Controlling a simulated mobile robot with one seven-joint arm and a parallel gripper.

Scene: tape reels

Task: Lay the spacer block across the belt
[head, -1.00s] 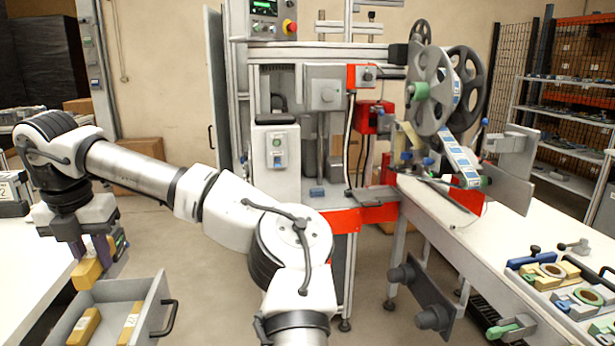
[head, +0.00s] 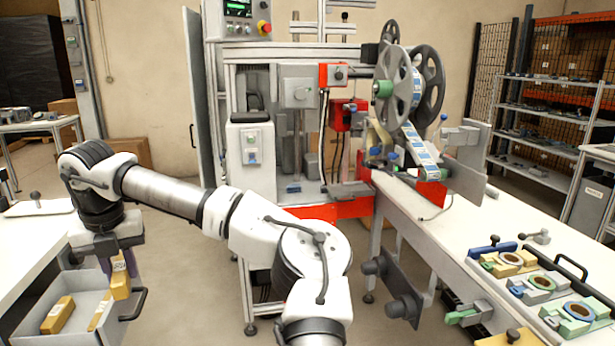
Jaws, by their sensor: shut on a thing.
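My gripper (head: 121,262) points down at the left and is shut on a yellow spacer block (head: 120,284). The block hangs upright, with a pale label on its face, by the right side of an open grey drawer (head: 28,322). I cannot tell whether it touches the drawer's wall. Two more yellow blocks, one at the left (head: 58,315) and one at the right (head: 100,314), lie in the drawer. A long white surface (head: 455,225) runs right from the machine; I cannot tell whether it is the belt.
The machine (head: 300,130) with tape reels (head: 392,88) stands in the middle. A tray of coloured fixtures (head: 540,284) sits on the white surface at the right. Open floor lies between the drawer and the machine.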

